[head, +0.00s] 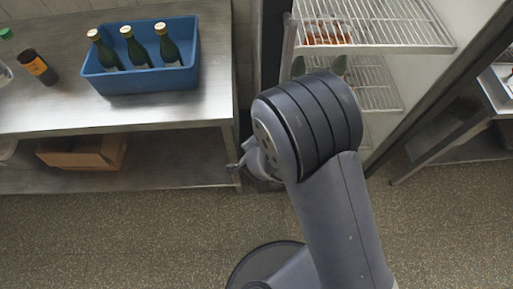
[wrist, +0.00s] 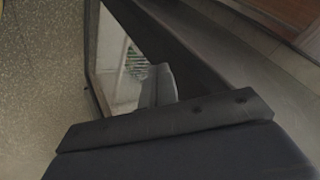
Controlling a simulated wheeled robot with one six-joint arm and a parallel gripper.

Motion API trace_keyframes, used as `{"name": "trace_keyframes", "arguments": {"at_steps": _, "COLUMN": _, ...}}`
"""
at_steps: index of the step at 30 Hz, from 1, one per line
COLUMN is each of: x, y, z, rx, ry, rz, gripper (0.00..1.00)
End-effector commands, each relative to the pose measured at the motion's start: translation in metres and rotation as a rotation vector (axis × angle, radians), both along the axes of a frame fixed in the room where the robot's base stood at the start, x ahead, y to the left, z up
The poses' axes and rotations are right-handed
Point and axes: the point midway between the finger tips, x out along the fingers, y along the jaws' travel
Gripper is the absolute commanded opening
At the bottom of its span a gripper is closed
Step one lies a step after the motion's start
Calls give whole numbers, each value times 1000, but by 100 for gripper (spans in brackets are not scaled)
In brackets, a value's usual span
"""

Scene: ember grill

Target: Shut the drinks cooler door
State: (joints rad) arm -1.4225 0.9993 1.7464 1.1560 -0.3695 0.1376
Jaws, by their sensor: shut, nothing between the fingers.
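The drinks cooler (head: 375,75) stands open at upper right in the head view, with white inner walls and wire shelves. A narrow dark upright (head: 272,45) at its left side looks like the door seen nearly edge-on. In the wrist view a dark-framed pane, apparently the door (wrist: 93,55), shows a wire rack through it. My gripper (head: 243,163) is shut and empty, low beside the bench end, left of the cooler opening. A grey finger (wrist: 155,85) shows in front of the pane in the wrist view. I cannot tell whether it touches the door.
A steel bench (head: 215,100) at left carries a blue crate (head: 140,83) of green bottles and a dark bottle (head: 38,67). A cardboard box (head: 85,152) lies on its lower shelf. Another metal table (head: 470,140) stands at right. The speckled floor (head: 130,240) in front is clear.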

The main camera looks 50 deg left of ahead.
Motion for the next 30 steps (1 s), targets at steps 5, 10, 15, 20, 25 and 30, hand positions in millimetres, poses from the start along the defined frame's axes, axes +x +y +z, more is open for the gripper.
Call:
{"name": "trace_keyframes", "arguments": {"at_steps": 5, "x": -16, "y": -5, "z": 23, "rx": 0, "ry": 2, "rz": 2, "gripper": 0}}
{"name": "trace_keyframes", "arguments": {"at_steps": 10, "x": -33, "y": -11, "z": 46, "rx": -1, "ry": 3, "rz": 3, "gripper": 0}}
{"name": "trace_keyframes", "arguments": {"at_steps": 15, "x": -49, "y": -16, "z": 68, "rx": -1, "ry": 4, "rz": 3, "gripper": 0}}
{"name": "trace_keyframes", "arguments": {"at_steps": 20, "x": -57, "y": -19, "z": 78, "rx": -2, "ry": 4, "rz": 1, "gripper": 0}}
{"name": "trace_keyframes", "arguments": {"at_steps": 25, "x": -59, "y": -21, "z": 80, "rx": -4, "ry": 3, "rz": 1, "gripper": 0}}
{"name": "trace_keyframes", "arguments": {"at_steps": 30, "x": -59, "y": -21, "z": 79, "rx": -5, "ry": 3, "rz": 1, "gripper": 0}}
